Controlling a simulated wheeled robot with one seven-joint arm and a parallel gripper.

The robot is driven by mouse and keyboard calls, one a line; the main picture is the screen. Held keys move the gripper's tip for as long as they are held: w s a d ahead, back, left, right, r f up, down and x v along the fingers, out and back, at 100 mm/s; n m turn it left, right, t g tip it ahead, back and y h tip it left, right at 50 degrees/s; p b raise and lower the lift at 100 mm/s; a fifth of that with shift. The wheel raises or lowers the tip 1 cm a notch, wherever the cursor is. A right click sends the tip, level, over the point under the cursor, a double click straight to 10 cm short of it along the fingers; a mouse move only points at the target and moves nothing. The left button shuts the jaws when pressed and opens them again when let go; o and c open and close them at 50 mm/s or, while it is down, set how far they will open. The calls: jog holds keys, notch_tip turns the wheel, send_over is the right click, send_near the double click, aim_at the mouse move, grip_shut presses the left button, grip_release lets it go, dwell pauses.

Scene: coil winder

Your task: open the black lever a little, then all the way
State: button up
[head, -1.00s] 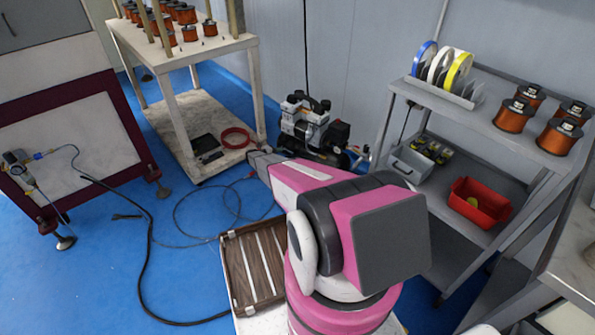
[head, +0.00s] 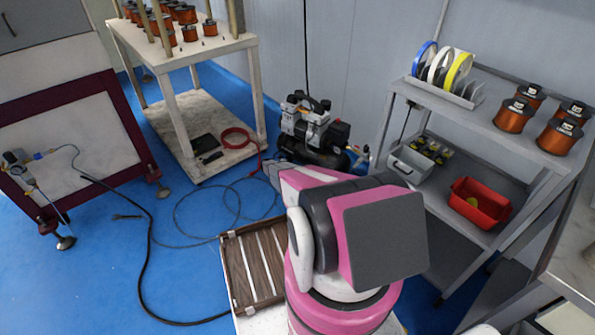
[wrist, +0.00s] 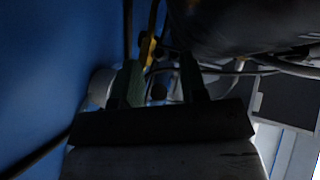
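The air compressor (head: 312,130) stands on the floor at the back wall, beyond my arm. My gripper (wrist: 162,72) shows in the wrist view with its two dark green fingers apart. A small dark round part (wrist: 158,91) shows between the fingers, and a yellow fitting (wrist: 148,50) lies just past the left finger. I cannot tell whether the dark part is the black lever, or whether a finger touches it. In the head view my own arm hides the gripper, and the lever cannot be made out.
A dark rounded body (wrist: 240,30) fills the upper right of the wrist view, with cables near the fingers. A grey shelf (head: 480,120) stands right of the compressor, a white table (head: 200,50) left. A red hose (head: 237,132) lies on its lower board.

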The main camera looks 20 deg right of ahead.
jog(key=shift+x, duration=1)
grip_shut()
jog(key=shift+s+a+r+n+t+h, duration=0.15)
jog(key=shift+s+n+t, duration=0.15)
jog(key=shift+n+t, duration=0.35)
jog(key=shift+s+a+n+t+h, duration=0.25)
jog(key=shift+n+t, duration=0.2)
jog(key=shift+t, duration=0.3)
jog(key=n+t, duration=0.2)
jog(key=shift+s+a+t, duration=0.1)
jog(key=shift+s+t, duration=0.2)
jog(key=shift+s, duration=0.05)
jog(key=shift+n+t+y, duration=0.3)
jog(key=shift+n+t, duration=0.3)
jog(key=shift+t, duration=0.2)
jog(key=shift+a, duration=0.1)
